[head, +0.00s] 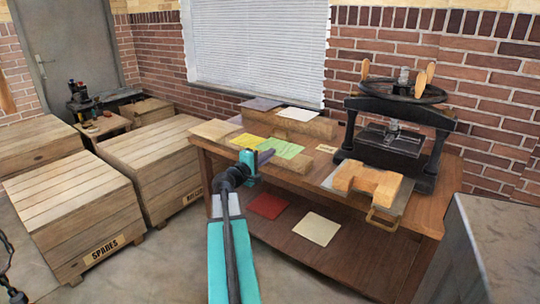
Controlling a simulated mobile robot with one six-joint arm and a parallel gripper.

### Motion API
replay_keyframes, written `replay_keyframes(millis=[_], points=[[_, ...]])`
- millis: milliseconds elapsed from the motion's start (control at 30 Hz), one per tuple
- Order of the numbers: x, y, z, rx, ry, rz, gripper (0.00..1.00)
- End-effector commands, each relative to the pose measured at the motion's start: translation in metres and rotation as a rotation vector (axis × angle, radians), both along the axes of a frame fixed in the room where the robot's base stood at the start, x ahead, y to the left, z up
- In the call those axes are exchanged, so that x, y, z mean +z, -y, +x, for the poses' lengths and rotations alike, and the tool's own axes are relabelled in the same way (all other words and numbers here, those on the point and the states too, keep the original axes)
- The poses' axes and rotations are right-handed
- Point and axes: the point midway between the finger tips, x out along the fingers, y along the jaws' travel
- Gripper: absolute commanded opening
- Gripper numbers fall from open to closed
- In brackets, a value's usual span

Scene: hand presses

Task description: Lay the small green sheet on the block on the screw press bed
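The small green sheet (283,147) lies on the wooden table, right of a yellow sheet (248,141). The screw press (396,125) is black and stands at the table's right end. Its grey bed (331,181) sticks out toward the front, with a brass handle. A pale wooden block (367,181) with a notched front lies on the bed, and its top is bare. My gripper (268,157) is at the near edge of the green sheet and overlaps it in the picture. Whether the fingers are open or touch the sheet is too small to tell.
A wooden beam (318,128) behind the sheets carries a white sheet (300,113) and a grey one (261,104). The lower shelf holds a red sheet (268,205) and a cream one (317,228). Crates (75,205) stand left; a grey cabinet (500,240) stands front right.

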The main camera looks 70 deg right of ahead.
Motion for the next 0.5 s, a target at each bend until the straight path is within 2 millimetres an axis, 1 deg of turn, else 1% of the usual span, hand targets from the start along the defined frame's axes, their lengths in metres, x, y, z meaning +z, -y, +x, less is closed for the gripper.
replay_keyframes(millis=[167, 500], points=[[0.0, -0.01, 0.002, 0.001, 0.0, 0.0, 0.0], [-0.001, -0.036, 0.009, 0.001, 0.0, 0.0, 0.0]])
